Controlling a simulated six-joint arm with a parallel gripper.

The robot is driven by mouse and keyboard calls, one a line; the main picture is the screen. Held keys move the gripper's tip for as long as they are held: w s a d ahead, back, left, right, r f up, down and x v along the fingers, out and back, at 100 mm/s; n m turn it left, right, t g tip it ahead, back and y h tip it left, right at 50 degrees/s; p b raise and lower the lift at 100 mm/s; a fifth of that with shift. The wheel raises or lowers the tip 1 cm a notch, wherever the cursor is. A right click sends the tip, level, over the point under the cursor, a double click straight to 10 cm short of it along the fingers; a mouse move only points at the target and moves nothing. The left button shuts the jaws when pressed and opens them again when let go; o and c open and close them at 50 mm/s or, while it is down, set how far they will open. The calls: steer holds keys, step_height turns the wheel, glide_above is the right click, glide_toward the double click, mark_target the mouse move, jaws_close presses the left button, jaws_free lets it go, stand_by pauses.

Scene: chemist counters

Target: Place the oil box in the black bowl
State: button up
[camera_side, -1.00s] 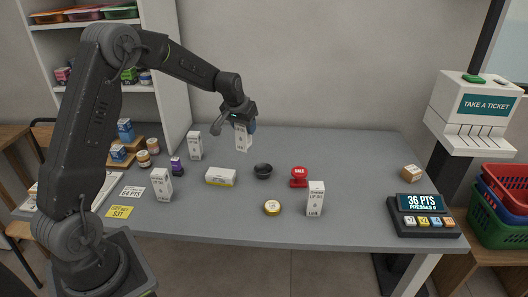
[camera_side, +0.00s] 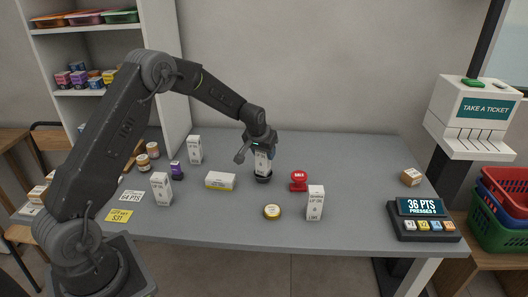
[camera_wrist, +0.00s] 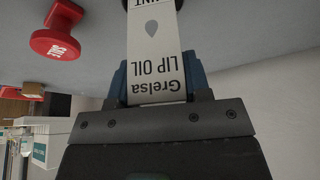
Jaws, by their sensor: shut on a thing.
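The oil box (camera_side: 263,164), white with "Grelsa LIP OIL" lettering, is held upright in my gripper (camera_side: 262,151). Its lettering shows upside down in the wrist view (camera_wrist: 156,45), between the blue-sided fingers of my gripper (camera_wrist: 158,82). The small black bowl (camera_side: 264,179) is directly below the box on the grey counter, and the box partly hides it. The lower end of the box meets the bowl's opening in the side view; I cannot tell whether it touches the bowl's inside. A dark bit of the bowl (camera_wrist: 128,4) shows at the top of the wrist view.
A red stamp (camera_side: 299,181) stands just right of the bowl. A round yellow-rimmed tin (camera_side: 272,212) and a white box (camera_side: 315,203) are nearer the front. A yellow-and-white carton (camera_side: 220,180) lies to the left. The counter's right-hand middle is clear.

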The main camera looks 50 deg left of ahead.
steer(key=shift+f, duration=0.2)
steer(key=o, duration=0.9)
steer(key=shift+r, duration=0.1)
steer(key=shift+r, duration=0.3)
steer(key=s+d+r+m, duration=0.1)
steer(key=s+d+r, duration=0.35)
steer(key=r, duration=0.45)
steer(key=s+d+r, duration=0.3)
steer(key=s+r, duration=0.3)
steer(key=r, duration=0.3)
steer(key=s+d+m, duration=0.1)
steer(key=s+d, duration=0.2)
steer(key=s, duration=0.5)
steer(key=s+d+r+m+t+h, duration=0.1)
steer(key=s+d, duration=0.2)
steer(key=s, duration=0.5)
steer(key=s+d+r+m, duration=0.1)
steer(key=s+d, duration=0.3)
steer(key=s, duration=0.4)
steer(key=shift+s+r+h, duration=0.15)
steer(key=shift+s+h, duration=0.15)
steer(key=shift+h, duration=0.1)
